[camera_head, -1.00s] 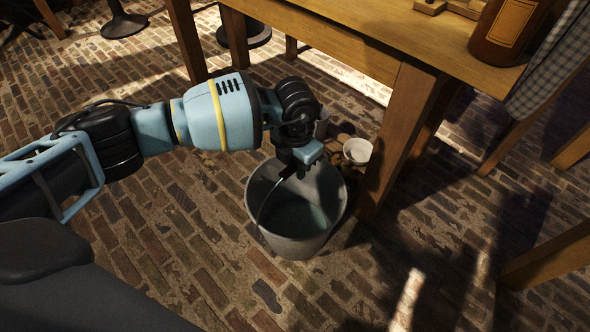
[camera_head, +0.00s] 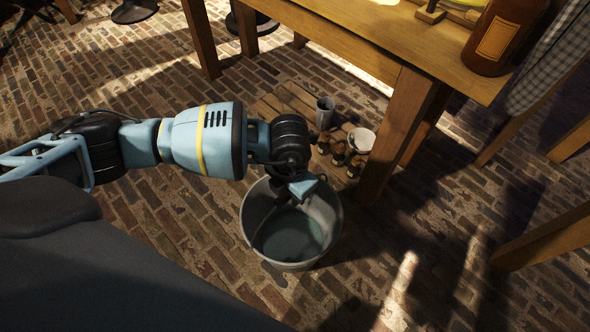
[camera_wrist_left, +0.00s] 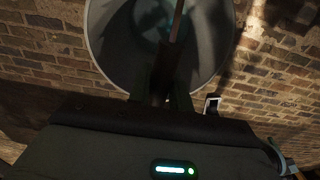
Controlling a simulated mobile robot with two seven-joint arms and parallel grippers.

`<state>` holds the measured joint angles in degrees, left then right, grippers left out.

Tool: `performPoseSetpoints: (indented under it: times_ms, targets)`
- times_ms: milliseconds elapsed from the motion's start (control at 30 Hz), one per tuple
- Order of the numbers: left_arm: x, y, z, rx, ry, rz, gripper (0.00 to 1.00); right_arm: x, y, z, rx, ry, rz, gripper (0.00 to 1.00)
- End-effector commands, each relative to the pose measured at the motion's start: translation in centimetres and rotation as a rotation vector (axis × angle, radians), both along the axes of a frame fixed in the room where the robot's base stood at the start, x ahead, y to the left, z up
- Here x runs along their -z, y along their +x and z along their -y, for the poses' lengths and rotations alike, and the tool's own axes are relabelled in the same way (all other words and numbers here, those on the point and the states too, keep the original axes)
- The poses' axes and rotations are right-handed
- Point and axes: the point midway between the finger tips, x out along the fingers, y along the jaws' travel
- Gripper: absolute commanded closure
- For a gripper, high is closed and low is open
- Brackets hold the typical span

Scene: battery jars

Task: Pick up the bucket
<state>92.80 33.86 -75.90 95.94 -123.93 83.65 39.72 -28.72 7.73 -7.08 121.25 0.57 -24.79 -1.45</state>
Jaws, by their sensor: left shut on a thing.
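The grey bucket (camera_head: 318,212) is near the centre of the head view, beside a table leg, with its open top facing up and a blue-grey inside. In the left wrist view the fingers (camera_wrist_left: 166,98) are shut on the bucket's thin handle, which runs up across the bucket's opening (camera_wrist_left: 207,45). I cannot tell whether the bucket's bottom touches the brick floor. My right gripper is not in view.
A wooden table (camera_head: 375,50) stands behind, with a brown bottle (camera_head: 503,38) on its corner. Its leg (camera_head: 397,135) is close to the bucket's right. A low wooden board (camera_head: 283,103) under the table carries a grey cup (camera_head: 325,112), a white bowl (camera_head: 361,140) and small brown items. Brick floor is clear in front.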

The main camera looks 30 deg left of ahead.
Motion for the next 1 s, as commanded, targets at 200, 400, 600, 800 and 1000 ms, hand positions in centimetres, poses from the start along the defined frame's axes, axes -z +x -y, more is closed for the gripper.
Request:
performPoseSetpoints:
  times_ms: [200,400,600,800,1000]
  targets:
    - [-0.7,-2.4,0.5,0.0,-0.003,0.008,1.0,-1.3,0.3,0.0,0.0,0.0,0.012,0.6]
    - [-0.7,-3.4,0.7,-0.001,-0.004,0.008,1.0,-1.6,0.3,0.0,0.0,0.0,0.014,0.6]
    - [-0.7,-3.6,0.8,-0.001,-0.004,0.008,1.0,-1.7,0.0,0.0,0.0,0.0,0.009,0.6]
    - [-0.7,-3.6,0.8,-0.001,-0.004,0.007,1.0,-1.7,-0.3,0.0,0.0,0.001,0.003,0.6]
    - [-0.7,-3.7,0.6,0.001,-0.004,0.007,1.0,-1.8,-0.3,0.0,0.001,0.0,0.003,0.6]
